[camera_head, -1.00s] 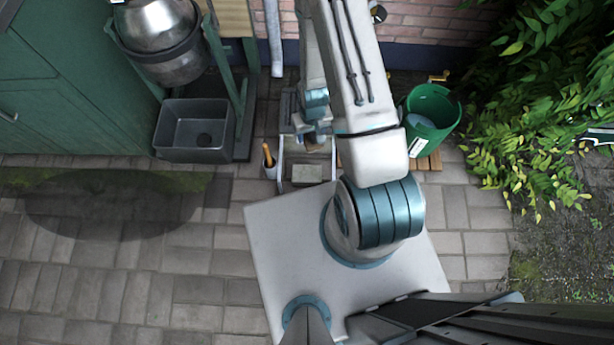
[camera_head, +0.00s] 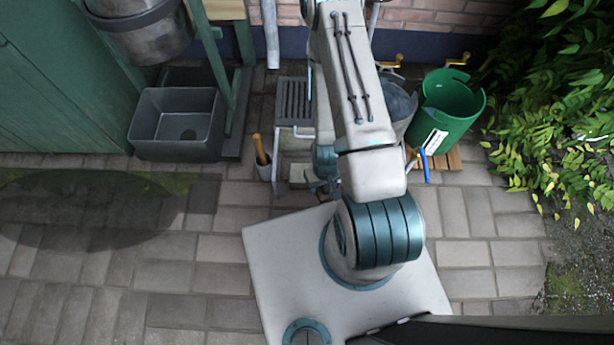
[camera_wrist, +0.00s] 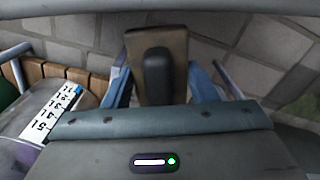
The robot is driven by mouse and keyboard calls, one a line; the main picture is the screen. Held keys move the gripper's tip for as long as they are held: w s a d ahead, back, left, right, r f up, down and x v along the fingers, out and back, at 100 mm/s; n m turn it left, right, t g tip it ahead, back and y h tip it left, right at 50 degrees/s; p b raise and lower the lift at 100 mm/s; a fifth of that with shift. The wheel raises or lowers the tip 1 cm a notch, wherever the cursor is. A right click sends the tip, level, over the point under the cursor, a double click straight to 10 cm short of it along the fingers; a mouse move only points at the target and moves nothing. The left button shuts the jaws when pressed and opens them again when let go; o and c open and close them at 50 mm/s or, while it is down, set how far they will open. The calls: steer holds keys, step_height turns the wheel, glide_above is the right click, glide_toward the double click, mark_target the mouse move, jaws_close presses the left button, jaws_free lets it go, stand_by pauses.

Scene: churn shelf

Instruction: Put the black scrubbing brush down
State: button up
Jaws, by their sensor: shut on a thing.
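In the wrist view, the black scrubbing brush (camera_wrist: 157,75) shows as a dark rounded grip in front of a brown, block-like part. My gripper (camera_wrist: 158,88) has a blue finger on each side of it and is shut on it. In the head view, my gripper (camera_head: 322,186) is low, beside the front of a small shelf stand, mostly hidden by my arm. The brush cannot be made out there. Whether it touches any surface below cannot be told.
The stand has a slatted grey top (camera_head: 293,100) and a pale block (camera_head: 298,173) low at its front. A holder with a wooden handle (camera_head: 262,158) stands left of it. A green bucket (camera_head: 446,108) stands right on wooden slats. A grey basin (camera_head: 177,125) is at left. Paving in front is clear.

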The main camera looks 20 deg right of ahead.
steer(key=w+f+b, duration=0.1)
steer(key=w+f, duration=0.1)
steer(key=w, duration=0.1)
steer(key=w+a+f+b, duration=0.1)
steer(key=w+f+b, duration=0.1)
steer(key=w+f, duration=0.1)
steer(key=w+f+b, duration=0.1)
steer(key=w+f, duration=0.1)
steer(key=w, duration=0.3)
steer(key=shift+w+a+f+b, duration=0.2)
steer(key=shift+a+b, duration=0.15)
steer(key=shift+b, duration=0.05)
steer(key=shift+f+b, duration=1.05)
steer(key=shift+f, duration=0.85)
steer(key=shift+f, duration=0.1)
steer(key=o, duration=1)
